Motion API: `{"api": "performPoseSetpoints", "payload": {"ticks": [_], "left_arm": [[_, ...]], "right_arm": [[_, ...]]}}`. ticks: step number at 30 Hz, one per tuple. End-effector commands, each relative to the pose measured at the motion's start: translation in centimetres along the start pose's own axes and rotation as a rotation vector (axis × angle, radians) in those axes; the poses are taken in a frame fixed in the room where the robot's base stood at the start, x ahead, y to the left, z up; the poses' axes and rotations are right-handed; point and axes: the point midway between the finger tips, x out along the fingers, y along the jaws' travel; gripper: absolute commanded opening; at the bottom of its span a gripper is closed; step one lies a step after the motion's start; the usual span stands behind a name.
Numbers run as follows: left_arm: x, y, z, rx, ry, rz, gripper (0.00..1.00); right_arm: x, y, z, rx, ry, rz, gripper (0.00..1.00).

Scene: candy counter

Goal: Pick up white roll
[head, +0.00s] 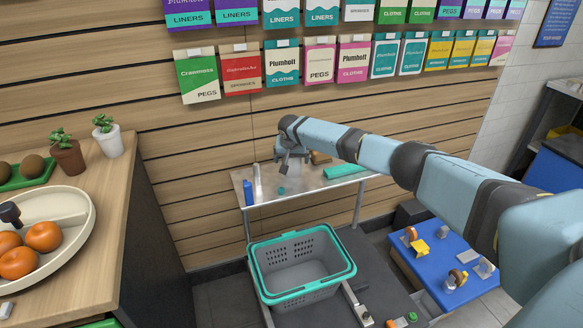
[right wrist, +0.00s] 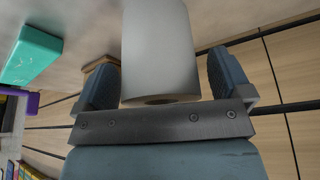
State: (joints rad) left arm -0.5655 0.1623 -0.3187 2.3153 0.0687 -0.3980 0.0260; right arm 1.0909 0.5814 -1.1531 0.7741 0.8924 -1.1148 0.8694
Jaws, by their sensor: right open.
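The white roll (right wrist: 160,45) is in the right wrist view, large and upright in the picture, with its near end rim showing. My right gripper (right wrist: 162,80) is open, with one finger on each side of the roll. I cannot tell whether either finger touches it. In the head view my right gripper (head: 290,160) is over the small shelf table by the slatted wall. The roll is mostly hidden behind the gripper there. My left gripper is not in view.
The shelf table (head: 315,189) also holds a blue bottle (head: 248,193), a slim white bottle (head: 257,182) and a teal box (head: 346,172). The teal box also shows in the wrist view (right wrist: 33,52). A grey basket with teal rim (head: 301,271) stands in front.

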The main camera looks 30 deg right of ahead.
Motion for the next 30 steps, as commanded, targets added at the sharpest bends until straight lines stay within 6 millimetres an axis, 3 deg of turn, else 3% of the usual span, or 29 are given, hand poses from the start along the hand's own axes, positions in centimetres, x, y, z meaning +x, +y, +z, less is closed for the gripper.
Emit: {"api": "performPoseSetpoints", "payload": {"ticks": [8, 16, 25, 30], "left_arm": [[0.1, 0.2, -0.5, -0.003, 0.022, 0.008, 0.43], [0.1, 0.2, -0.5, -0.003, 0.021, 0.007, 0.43], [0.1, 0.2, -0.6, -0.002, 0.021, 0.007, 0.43], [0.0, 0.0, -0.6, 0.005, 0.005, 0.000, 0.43]], "right_arm": [[0.4, 0.0, -0.1, 0.001, 0.001, -0.001, 0.97], [0.4, 0.0, -0.1, 0.001, 0.001, 0.000, 0.41], [0.2, 0.0, -0.2, 0.001, 0.001, -0.001, 0.41], [-1.0, -0.1, -0.7, 0.000, 0.002, -0.003, 0.41]]}}
